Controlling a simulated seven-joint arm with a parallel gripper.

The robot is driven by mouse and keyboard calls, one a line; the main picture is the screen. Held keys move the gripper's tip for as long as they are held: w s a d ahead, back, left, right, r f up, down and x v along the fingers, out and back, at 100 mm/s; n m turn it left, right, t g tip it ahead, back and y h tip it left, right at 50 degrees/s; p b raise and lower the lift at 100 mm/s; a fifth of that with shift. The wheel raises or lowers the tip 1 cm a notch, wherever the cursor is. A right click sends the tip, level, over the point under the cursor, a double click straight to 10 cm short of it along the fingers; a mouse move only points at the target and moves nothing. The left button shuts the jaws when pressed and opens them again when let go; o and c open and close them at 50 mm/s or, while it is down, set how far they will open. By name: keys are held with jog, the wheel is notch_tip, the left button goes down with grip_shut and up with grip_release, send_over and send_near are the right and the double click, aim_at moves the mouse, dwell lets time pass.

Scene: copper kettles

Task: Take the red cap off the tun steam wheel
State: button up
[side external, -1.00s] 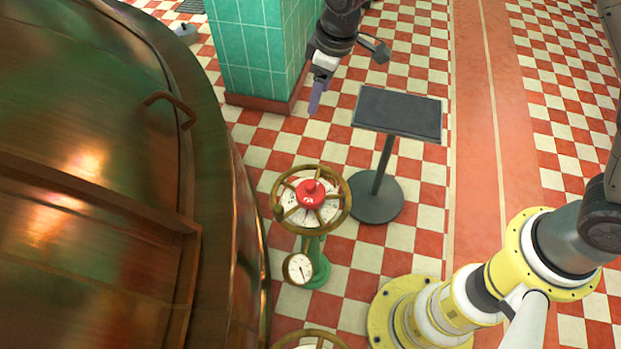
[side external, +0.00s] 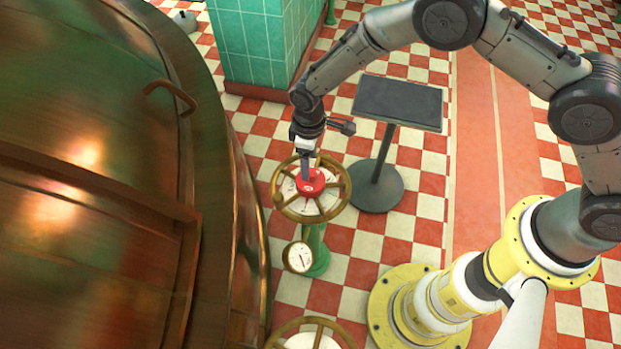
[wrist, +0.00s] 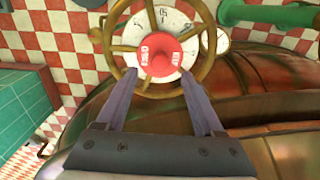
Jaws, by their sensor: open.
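The red cap (side external: 314,186) sits at the centre of the tun steam wheel, a brass hand wheel (side external: 327,216) on a green post. In the wrist view the cap (wrist: 151,60) is a round red disc with white lettering and a raised knob, on a white dial inside the wheel's rim (wrist: 107,29). My gripper (side external: 305,178) points down over the wheel, its tips close to the cap. In the wrist view my gripper (wrist: 157,75) is open and empty, one finger towards each side of the cap's near edge. I cannot tell whether either finger touches the cap.
A round gauge (side external: 299,257) hangs on the green post (side external: 316,245). The large copper tun (side external: 90,120) stands close on the left. A dark-topped stand (side external: 398,104) is behind right, and a green tiled pillar (side external: 252,45) is behind. Another wheel (side external: 290,328) shows at the bottom edge.

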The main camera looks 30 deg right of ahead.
aim_at(311, 172)
jog(key=shift+s+d+f, duration=0.1)
jog(key=shift+d+f, duration=0.05)
jog(key=shift+f, duration=2.5)
grip_shut()
